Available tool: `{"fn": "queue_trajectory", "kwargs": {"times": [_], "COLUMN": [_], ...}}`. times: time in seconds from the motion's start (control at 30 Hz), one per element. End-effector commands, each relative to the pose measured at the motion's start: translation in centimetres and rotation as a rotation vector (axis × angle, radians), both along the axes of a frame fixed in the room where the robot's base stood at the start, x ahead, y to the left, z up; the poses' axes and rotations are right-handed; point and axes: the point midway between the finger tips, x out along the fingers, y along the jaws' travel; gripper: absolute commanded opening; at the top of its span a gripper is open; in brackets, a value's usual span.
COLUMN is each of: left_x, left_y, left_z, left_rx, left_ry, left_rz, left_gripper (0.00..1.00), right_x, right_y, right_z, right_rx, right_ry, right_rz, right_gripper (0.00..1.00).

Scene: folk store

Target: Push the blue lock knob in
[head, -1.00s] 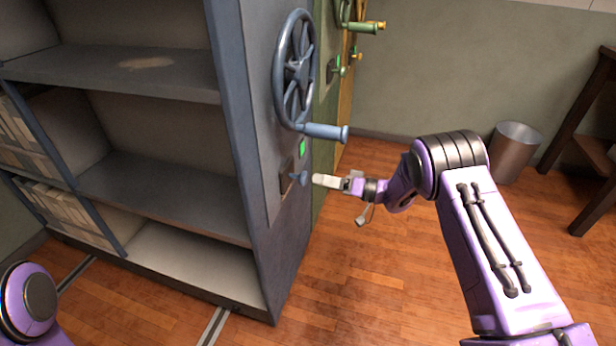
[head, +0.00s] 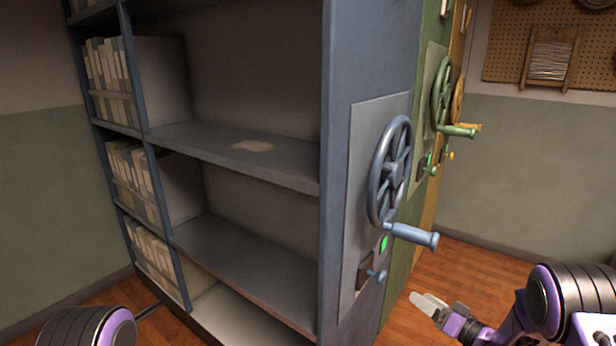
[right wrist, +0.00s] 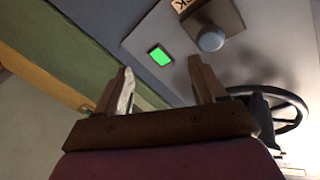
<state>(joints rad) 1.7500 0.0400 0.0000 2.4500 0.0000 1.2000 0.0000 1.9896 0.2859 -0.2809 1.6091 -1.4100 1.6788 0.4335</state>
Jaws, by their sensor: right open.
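The blue lock knob (head: 378,275) sits on a dark plate on the end panel of the blue shelf unit, below the handwheel. It also shows in the right wrist view as a round blue-grey cap (right wrist: 211,39) at the top. A lit green indicator (head: 383,244) is just above the knob; it shows too in the right wrist view (right wrist: 160,55). My right gripper (head: 430,303) is open and empty, to the right of the knob and a little lower, with a gap between them. My left gripper is out of view.
A blue handwheel (head: 390,172) with a crank handle (head: 412,235) sticks out above the knob. Green (head: 441,92) and yellow units with their own wheels stand behind. Open shelves (head: 250,155) are at the left. The wooden floor at the right is clear.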

Motion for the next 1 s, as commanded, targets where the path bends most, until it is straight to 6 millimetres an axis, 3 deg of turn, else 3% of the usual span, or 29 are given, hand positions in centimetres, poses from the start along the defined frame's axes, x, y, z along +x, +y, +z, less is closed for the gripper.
{"fn": "queue_trajectory", "kwargs": {"times": [0.07,0.17,0.2,0.3,0.43,0.63,0.7,0.8,1.0], "left_x": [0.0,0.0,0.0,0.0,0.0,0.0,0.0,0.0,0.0], "left_y": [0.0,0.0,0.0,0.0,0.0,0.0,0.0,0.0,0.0], "left_z": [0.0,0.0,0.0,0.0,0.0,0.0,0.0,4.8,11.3], "left_rx": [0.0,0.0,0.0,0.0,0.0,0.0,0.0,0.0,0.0], "left_ry": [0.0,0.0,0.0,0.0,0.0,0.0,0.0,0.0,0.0], "left_rz": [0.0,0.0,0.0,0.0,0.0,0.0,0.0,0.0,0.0], "left_gripper": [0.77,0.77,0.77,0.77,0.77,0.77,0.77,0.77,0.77], "right_x": [-2.9,-9.0,-11.9,-19.1,-27.3,-37.7,-40.8,-40.4,-40.3], "right_y": [0.0,0.0,0.2,0.7,1.3,2.6,3.8,3.5,3.5], "right_z": [-5.1,-11.6,-13.7,-17.4,-19.6,-20.1,-20.5,-15.8,-9.2], "right_rx": [-0.058,-0.161,-0.204,-0.298,-0.394,-0.492,-0.528,-0.522,-0.52], "right_ry": [0.115,0.336,0.429,0.641,0.86,1.11,1.174,1.165,1.163], "right_rz": [-0.201,-0.419,-0.479,-0.582,-0.653,-0.707,-0.658,-0.668,-0.669], "right_gripper": [0.7,0.7,0.7,0.7,0.7,0.7,0.7,0.7,0.7]}}
